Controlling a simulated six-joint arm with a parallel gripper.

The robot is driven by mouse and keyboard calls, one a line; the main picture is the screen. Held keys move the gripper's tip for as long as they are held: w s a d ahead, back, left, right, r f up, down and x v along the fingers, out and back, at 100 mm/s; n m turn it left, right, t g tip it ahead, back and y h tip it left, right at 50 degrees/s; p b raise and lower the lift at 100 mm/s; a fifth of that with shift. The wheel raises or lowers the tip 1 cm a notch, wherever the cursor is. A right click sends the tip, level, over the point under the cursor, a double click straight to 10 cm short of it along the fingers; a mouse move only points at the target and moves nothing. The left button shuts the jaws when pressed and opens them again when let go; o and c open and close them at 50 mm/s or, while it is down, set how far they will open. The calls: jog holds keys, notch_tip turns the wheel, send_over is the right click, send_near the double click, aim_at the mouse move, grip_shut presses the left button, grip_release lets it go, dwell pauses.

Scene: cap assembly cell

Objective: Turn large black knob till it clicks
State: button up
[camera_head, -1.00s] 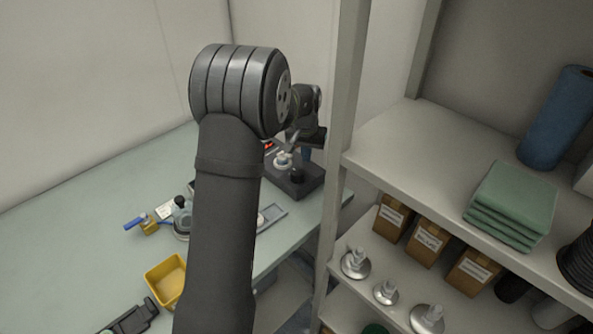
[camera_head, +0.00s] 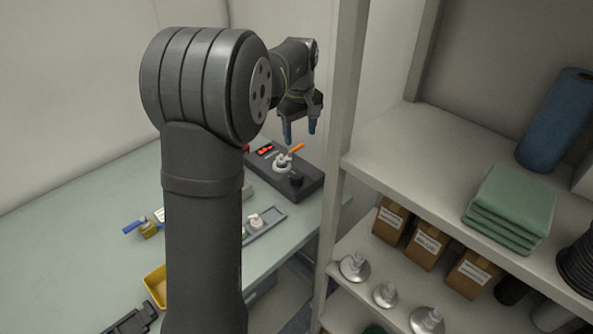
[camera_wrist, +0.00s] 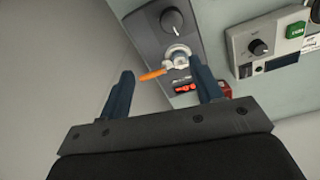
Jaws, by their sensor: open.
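A large black knob (camera_head: 296,180) stands on the near right end of a dark box (camera_head: 313,189) on the table. In the wrist view the knob (camera_wrist: 172,21) shows a pale pointer line, near the top of the picture. My gripper (camera_head: 300,132) is open and empty, raised above the dark box with its blue fingers pointing down. In the wrist view the gripper (camera_wrist: 161,70) has its two fingers wide apart, with the knob beyond them and clear of both. A white round fitting with an orange lever (camera_wrist: 153,75) sits on the same box beside the knob.
A red lit display (camera_wrist: 185,88) is on the dark box. A light panel (camera_wrist: 240,42) with another black knob (camera_wrist: 259,47) and a green button (camera_wrist: 296,30) is at right in the wrist view. A shelf post (camera_head: 341,150) stands right of the gripper. A grey tray (camera_head: 265,222) is nearby.

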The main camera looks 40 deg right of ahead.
aim_at(297, 174)
notch_tip(297, 174, up, 5)
jog(key=s+a+n, duration=0.1)
jog(key=a+n, duration=0.1)
jog(key=n, duration=0.2)
jog(key=shift+y, duration=0.3)
jog(key=f, duration=1.7)
jog(key=shift+a, duration=0.2)
jog(key=c, duration=1)
